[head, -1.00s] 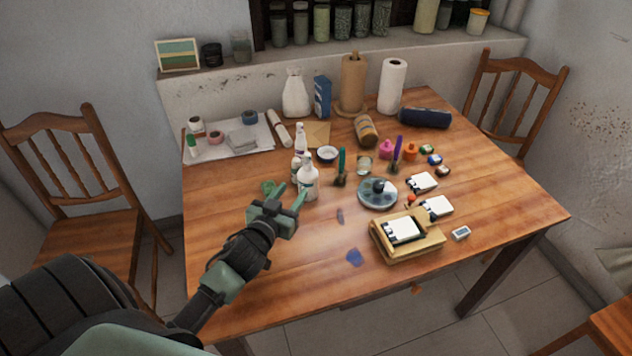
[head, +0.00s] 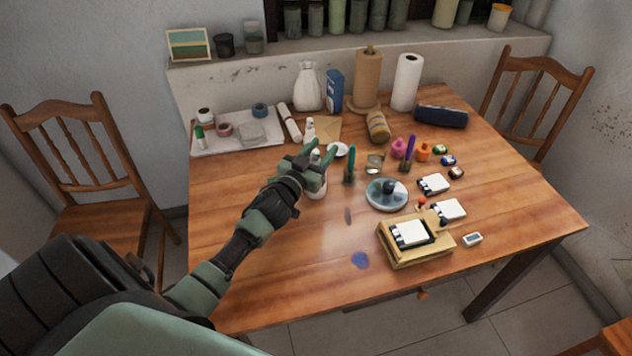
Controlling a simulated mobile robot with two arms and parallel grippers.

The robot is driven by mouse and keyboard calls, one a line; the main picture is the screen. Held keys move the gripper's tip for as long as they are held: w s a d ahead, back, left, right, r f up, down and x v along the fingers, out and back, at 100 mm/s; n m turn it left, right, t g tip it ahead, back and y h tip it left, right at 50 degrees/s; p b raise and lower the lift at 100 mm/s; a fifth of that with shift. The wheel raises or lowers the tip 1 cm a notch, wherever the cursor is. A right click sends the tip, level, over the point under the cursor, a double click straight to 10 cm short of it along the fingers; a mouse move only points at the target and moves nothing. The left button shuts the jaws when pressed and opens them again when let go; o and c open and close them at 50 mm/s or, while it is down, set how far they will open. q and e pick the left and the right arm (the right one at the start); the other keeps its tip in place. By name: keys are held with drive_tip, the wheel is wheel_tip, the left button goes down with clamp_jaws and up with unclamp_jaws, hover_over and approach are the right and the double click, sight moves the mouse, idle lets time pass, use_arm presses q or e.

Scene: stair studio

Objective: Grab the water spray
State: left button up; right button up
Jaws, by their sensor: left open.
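Two white bottles stand close together left of the table's middle, one with a pale nozzle-like top. The rear bottle (head: 309,131) shows just beyond my fingers. The front bottle (head: 318,191) is mostly hidden by my left gripper (head: 321,150), and only its lower part and a bit of its top show. I cannot tell for sure which one is the water spray. My left gripper is open, with its fingers over the upper part of the front bottle. I cannot tell whether they touch it. My right gripper is not in view.
A round palette (head: 387,194) and a wooden box (head: 418,252) are further right. The table's front left is clear.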

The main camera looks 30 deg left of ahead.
use_arm(q)
clamp_jaws()
idle(1.4)
